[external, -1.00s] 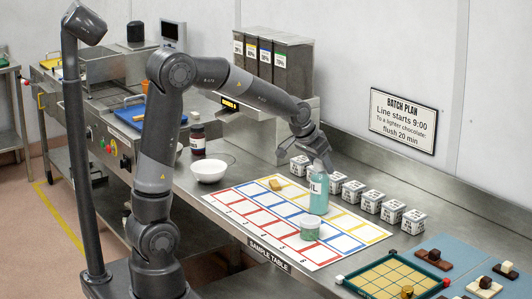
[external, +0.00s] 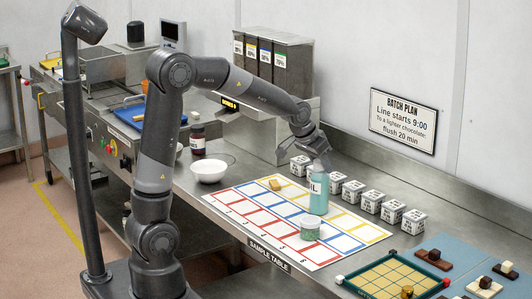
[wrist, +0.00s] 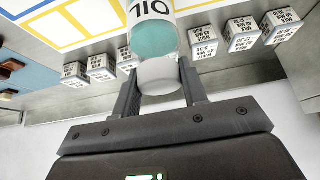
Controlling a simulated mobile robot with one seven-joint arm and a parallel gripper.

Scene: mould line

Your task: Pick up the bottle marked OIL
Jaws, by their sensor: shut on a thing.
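The OIL bottle (external: 319,200), with teal contents and a white label, stands upright on the printed sample sheet (external: 255,197). In the wrist view the bottle (wrist: 152,38) shows its label upside down and its pale upper end between my fingers. My gripper (external: 320,165) is at the top of the bottle, shut on it; in the wrist view the gripper's fingers (wrist: 158,85) lie on either side of the upper end. I cannot tell any gap between the bottle's base and the sheet.
A row of marked white cubes (external: 354,192) stands behind and right of the bottle. A white bowl (external: 209,171) and a dark bottle (external: 197,138) stand to the left. A gridded tray (external: 388,275) lies front right.

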